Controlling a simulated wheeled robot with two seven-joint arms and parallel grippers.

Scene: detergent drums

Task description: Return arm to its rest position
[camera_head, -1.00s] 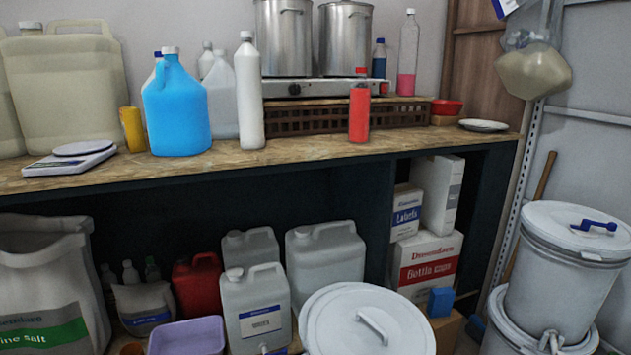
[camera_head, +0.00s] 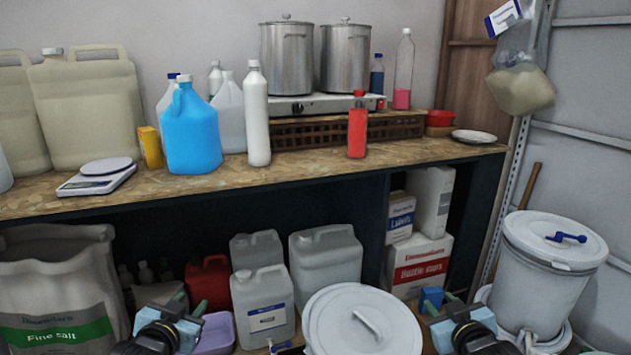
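My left gripper (camera_head: 182,318) shows at the bottom edge of the head view, in front of the lilac tub (camera_head: 217,332) and right of the salt sack. My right gripper (camera_head: 455,312) is at the bottom right, right of the white-lidded drum (camera_head: 345,333) and just below a small blue block (camera_head: 433,296). Both are seen from behind, so I cannot tell whether their fingers are open or shut. No object is clearly held in either. A second white drum (camera_head: 545,290), with a blue handle on its lid, stands at the right.
A wooden worktop (camera_head: 300,176) carries a blue jug (camera_head: 191,135), a white bottle (camera_head: 256,115), a red bottle (camera_head: 357,128), a scale (camera_head: 97,178) and steel pots. Below it stand white canisters (camera_head: 262,305), a red canister (camera_head: 208,283), boxes (camera_head: 420,262) and a salt sack (camera_head: 55,280).

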